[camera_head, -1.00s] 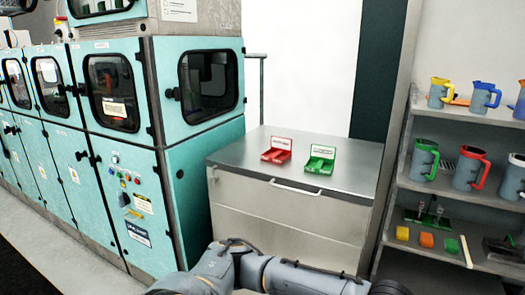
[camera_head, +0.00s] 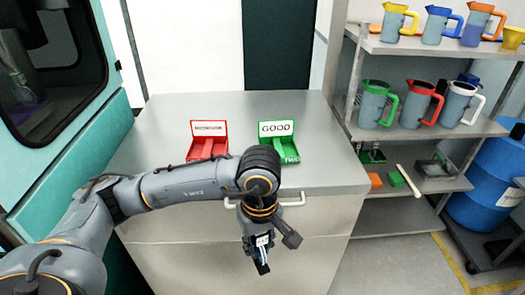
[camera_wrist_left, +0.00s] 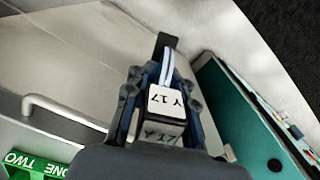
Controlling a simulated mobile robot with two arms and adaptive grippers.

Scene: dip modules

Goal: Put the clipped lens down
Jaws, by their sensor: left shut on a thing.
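My left gripper (camera_head: 260,258) hangs in front of the cabinet's front face, below the top's front edge, pointing down. It is shut on the clipped lens (camera_head: 263,241), a small piece with a white face. In the left wrist view the lens (camera_wrist_left: 165,102) sits between the fingers (camera_wrist_left: 160,85) and its label reads "Y 17". A green tray (camera_head: 284,153) marked "GOOD" and a red tray (camera_head: 207,145) with a hard-to-read sign stand on the cabinet top. My arm covers part of both trays' fronts. My right gripper is not in view.
The steel cabinet top (camera_head: 170,112) is bare around and behind the trays. A handle (camera_head: 300,201) sticks out of its front. A shelf unit (camera_head: 410,132) with several jugs stands at right, a blue barrel (camera_head: 490,190) beyond it. A teal machine (camera_head: 75,130) stands at left.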

